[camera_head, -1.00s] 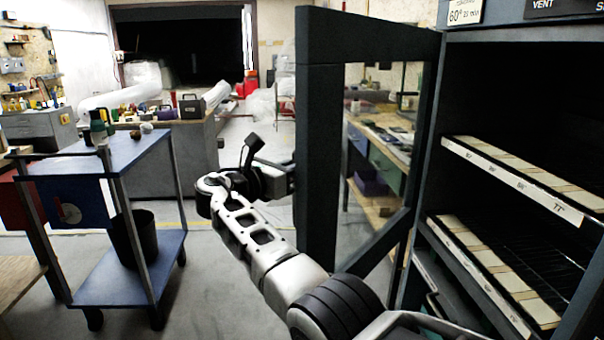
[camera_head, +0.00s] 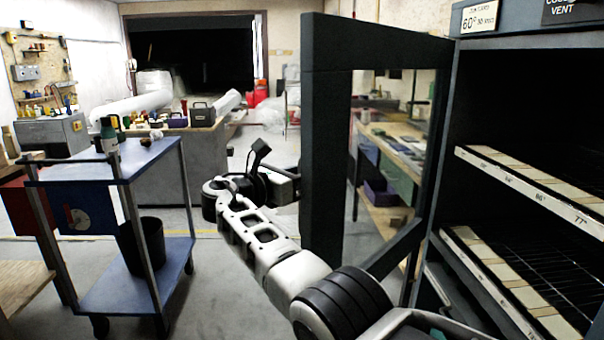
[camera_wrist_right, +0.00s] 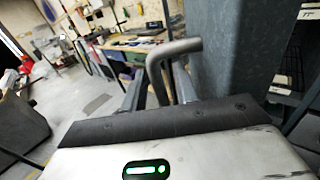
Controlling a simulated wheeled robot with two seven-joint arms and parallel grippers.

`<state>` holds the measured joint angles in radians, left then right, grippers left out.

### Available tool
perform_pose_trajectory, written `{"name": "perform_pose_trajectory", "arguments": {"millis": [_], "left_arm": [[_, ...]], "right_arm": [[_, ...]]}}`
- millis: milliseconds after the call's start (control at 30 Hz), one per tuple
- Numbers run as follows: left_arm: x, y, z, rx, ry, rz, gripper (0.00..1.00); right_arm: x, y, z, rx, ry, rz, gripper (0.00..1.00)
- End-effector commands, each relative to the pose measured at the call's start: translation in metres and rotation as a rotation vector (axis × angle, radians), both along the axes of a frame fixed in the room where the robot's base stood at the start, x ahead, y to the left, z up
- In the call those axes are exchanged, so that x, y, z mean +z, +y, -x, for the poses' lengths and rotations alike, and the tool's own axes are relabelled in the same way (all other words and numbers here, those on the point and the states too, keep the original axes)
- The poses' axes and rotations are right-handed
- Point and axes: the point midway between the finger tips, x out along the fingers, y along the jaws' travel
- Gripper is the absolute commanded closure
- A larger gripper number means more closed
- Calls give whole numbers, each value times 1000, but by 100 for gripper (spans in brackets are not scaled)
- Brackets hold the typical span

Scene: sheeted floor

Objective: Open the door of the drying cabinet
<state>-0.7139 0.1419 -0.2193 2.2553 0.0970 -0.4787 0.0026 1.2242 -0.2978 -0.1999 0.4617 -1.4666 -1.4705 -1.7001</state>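The drying cabinet (camera_head: 450,190) stands at the right in the head view, its dark interior exposed. Its dark-framed door with a glass pane (camera_head: 325,150) stands open, swung out from the cabinet front. My right arm reaches from the bottom right to the door's free edge. My right gripper (camera_head: 290,183) is at that edge, its fingers partly hidden. In the right wrist view, a bent grey bar handle (camera_wrist_right: 180,47) stands between the spread fingers of my right gripper (camera_wrist_right: 158,90). Gaps show beside the bar. My left gripper is not in view.
A blue cart (camera_head: 145,165) with a black bin (camera_head: 142,248) stands at the left. The floor (camera_head: 225,290) between cart and door is clear. Shelves with labelled edges (camera_head: 535,190) fill the cabinet. A workbench (camera_head: 390,160) shows through the door's glass.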

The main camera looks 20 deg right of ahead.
Motion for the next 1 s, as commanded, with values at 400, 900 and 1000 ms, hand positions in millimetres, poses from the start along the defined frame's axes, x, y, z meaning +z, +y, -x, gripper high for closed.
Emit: {"name": "perform_pose_trajectory", "arguments": {"millis": [400, 900, 1000], "left_arm": [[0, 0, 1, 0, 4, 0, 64], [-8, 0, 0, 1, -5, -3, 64], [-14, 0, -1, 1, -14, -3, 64]], "right_arm": [[0, 50, 24, 5, 0, -1, 70], [0, 119, 60, -2, -3, 6, 70], [-1, 128, 62, 5, -9, 1, 70]]}}
